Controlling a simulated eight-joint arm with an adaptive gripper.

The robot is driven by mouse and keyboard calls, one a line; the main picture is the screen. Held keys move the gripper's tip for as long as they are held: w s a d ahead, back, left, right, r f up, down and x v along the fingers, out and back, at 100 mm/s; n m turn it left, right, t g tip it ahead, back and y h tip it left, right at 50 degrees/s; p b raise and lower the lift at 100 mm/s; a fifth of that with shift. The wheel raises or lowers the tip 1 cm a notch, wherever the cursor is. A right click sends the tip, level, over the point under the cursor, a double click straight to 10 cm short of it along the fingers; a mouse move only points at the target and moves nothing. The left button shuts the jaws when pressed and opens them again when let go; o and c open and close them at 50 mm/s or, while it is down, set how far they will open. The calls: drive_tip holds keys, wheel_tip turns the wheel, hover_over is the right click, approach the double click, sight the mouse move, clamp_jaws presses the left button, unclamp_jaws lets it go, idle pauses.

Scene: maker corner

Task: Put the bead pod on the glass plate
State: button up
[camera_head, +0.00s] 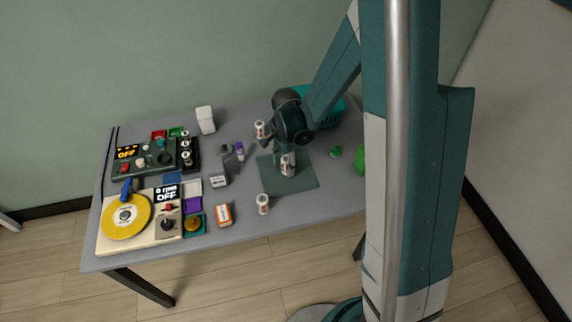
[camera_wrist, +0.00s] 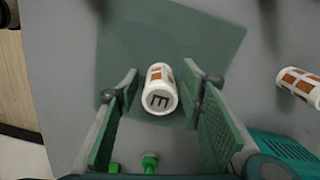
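A dark green square sheet (camera_head: 302,183), which I take to be the glass plate, lies flat on the table; it also shows in the wrist view (camera_wrist: 205,40). A white pod with orange patches (camera_head: 285,168) is over the plate below my gripper (camera_head: 286,158). In the wrist view the pod (camera_wrist: 160,90) shows a dark letter on its near end, between my fingers (camera_wrist: 163,88). The fingers are apart, with a visible gap on each side of the pod. Whether the pod rests on the plate is hard to tell. Which pod is the bead pod is unclear.
Similar pods stand left of the arm (camera_head: 259,129) and at the front edge (camera_head: 263,204); one shows at right in the wrist view (camera_wrist: 300,86). Control boxes (camera_head: 150,160) and a yellow turntable disc (camera_head: 127,216) fill the left. A teal basket (camera_head: 330,112) stands behind.

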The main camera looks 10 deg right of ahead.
sight(286, 159)
drive_tip(key=shift+r, duration=0.15)
drive_tip(key=shift+r+p, duration=1.05)
drive_tip(key=shift+r, duration=4.85)
drive_tip(key=shift+r, duration=0.15)
drive_tip(key=s+d+r+n+t, duration=0.25)
drive_tip(key=s+r+n, duration=0.5)
drive_tip(key=r, duration=0.65)
drive_tip(key=s+d+r+n+t, duration=0.1)
drive_tip(key=s+r+n+t, duration=0.1)
drive_tip(key=s, duration=0.5)
drive_tip(key=s+r+n+t, duration=0.2)
drive_tip(key=s+r+n, duration=0.2)
drive_tip(key=s, duration=0.3)
drive_tip(key=shift+s+d+r+n+t, duration=0.2)
drive_tip(key=shift+s+d+n+t, duration=0.15)
drive_tip(key=shift+n, duration=0.4)
